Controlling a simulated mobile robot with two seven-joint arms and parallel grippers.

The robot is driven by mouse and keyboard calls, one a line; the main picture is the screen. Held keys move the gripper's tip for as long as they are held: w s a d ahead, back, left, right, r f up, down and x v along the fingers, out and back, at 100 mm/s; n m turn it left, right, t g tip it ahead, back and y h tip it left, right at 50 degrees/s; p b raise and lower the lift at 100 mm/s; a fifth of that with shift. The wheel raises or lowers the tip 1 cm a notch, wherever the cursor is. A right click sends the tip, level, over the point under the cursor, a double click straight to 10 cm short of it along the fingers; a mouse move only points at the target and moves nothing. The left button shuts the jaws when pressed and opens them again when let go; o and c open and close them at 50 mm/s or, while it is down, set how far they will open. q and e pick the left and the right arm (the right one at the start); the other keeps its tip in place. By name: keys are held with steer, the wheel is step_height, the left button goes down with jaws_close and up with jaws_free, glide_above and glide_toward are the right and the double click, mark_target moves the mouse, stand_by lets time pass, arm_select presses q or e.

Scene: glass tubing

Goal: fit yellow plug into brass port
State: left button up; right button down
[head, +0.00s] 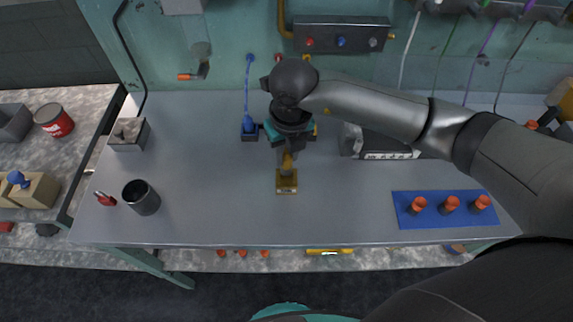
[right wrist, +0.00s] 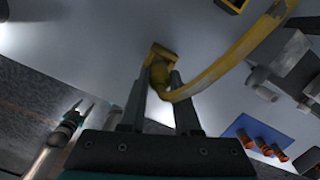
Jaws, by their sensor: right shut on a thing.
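My right gripper (head: 288,152) is shut on the yellow plug (head: 287,162), over the middle of the table. In the right wrist view the yellow plug (right wrist: 160,76) is between the two dark fingers (right wrist: 157,95), with a yellow hose curving away up and right. The brass port (head: 286,183) is a small block on the table directly below the plug. It also shows just beyond the plug in the right wrist view (right wrist: 158,50). Plug and port overlap in both views, so I cannot tell whether they touch.
A blue plug stands in a dark holder (head: 249,137) left of the gripper. A dark cup (head: 141,197) and a grey box (head: 129,134) are at the left. A blue mat (head: 408,218) with orange-topped pieces is at the right. The table is clear around the port.

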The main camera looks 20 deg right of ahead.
mark_target(287, 167)
steer(key=shift+f, duration=2.35)
arm_select(q)
steer(key=shift+s+d+f, duration=0.15)
steer(key=shift+s+d, duration=0.05)
steer(key=shift+d, duration=0.15)
arm_select(e)
steer(key=shift+f+b, duration=0.1)
steer(key=shift+b, duration=0.2)
steer(key=c, duration=0.6)
jaws_free()
arm_select(q)
steer(key=shift+a+f, duration=0.15)
